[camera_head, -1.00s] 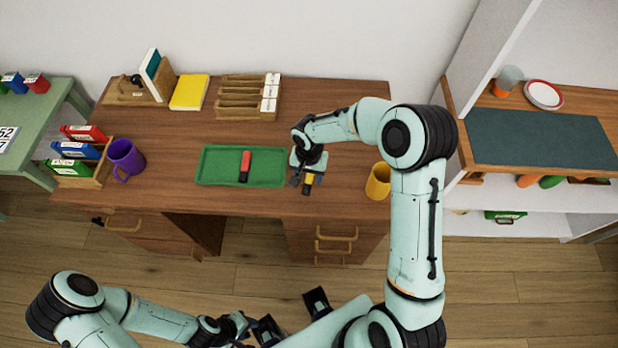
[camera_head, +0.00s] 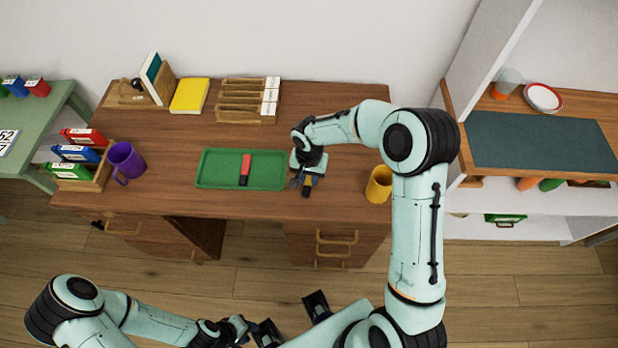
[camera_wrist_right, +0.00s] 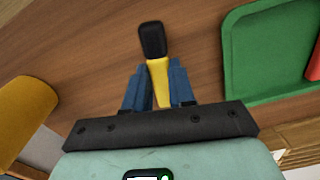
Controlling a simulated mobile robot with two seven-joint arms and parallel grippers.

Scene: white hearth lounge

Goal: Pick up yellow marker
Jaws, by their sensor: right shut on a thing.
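The yellow marker (camera_wrist_right: 158,80) has a black cap and shows between the blue fingers of my right gripper (camera_wrist_right: 160,88) in the right wrist view. The fingers are shut on its yellow body, and the cap sticks out past them. In the head view the marker (camera_head: 308,185) is a small yellow and black shape at my right gripper (camera_head: 306,182), just right of the green tray (camera_head: 272,184). I cannot tell whether it touches the desk. My left gripper (camera_head: 255,330) is low at the bottom of the head view, away from the desk; its fingers are too unclear to read.
A red and black marker (camera_head: 245,168) lies in the green tray. A yellow mug (camera_head: 379,184) stands to the right of my right gripper and a purple mug (camera_head: 125,161) at the left. A wooden rack (camera_head: 248,99) and a yellow book (camera_head: 189,94) are at the back of the desk (camera_head: 340,205).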

